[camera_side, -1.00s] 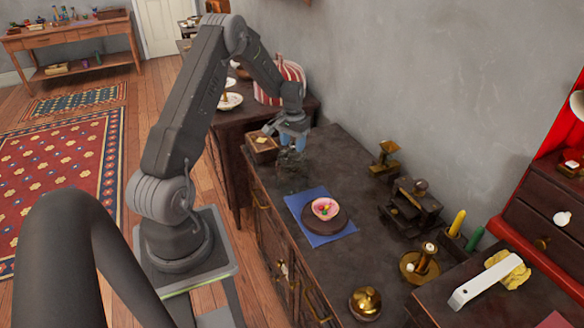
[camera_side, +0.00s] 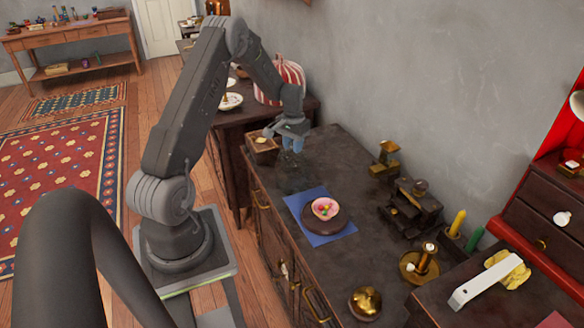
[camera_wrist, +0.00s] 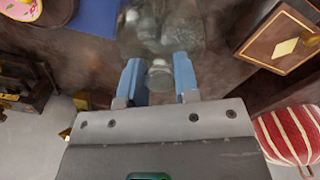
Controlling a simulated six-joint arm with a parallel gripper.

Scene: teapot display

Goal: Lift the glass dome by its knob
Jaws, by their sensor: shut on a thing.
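My gripper (camera_side: 292,146) is over the far part of the dark cabinet top in the side view. Its blue fingers (camera_wrist: 159,78) show in the wrist view, shut on the pale round knob (camera_wrist: 159,68) between them. The glass dome (camera_wrist: 160,32) lies beyond the knob, see-through, with blurred pale shapes showing in it. In the side view the dome is too faint to outline clearly, and I cannot tell whether its rim touches the cabinet top. A pink dish with small coloured pieces (camera_side: 325,208) sits on a round dark wooden board (camera_side: 325,227) on a blue cloth (camera_side: 302,202).
A small wooden box (camera_side: 262,154) stands just left of my gripper; a striped cosy (camera_side: 284,82) is behind. Brass pieces (camera_side: 389,160), a dark metal device (camera_side: 412,212), a candle holder (camera_side: 420,267) and a brass pot (camera_side: 365,303) line the right side. The wall is behind.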

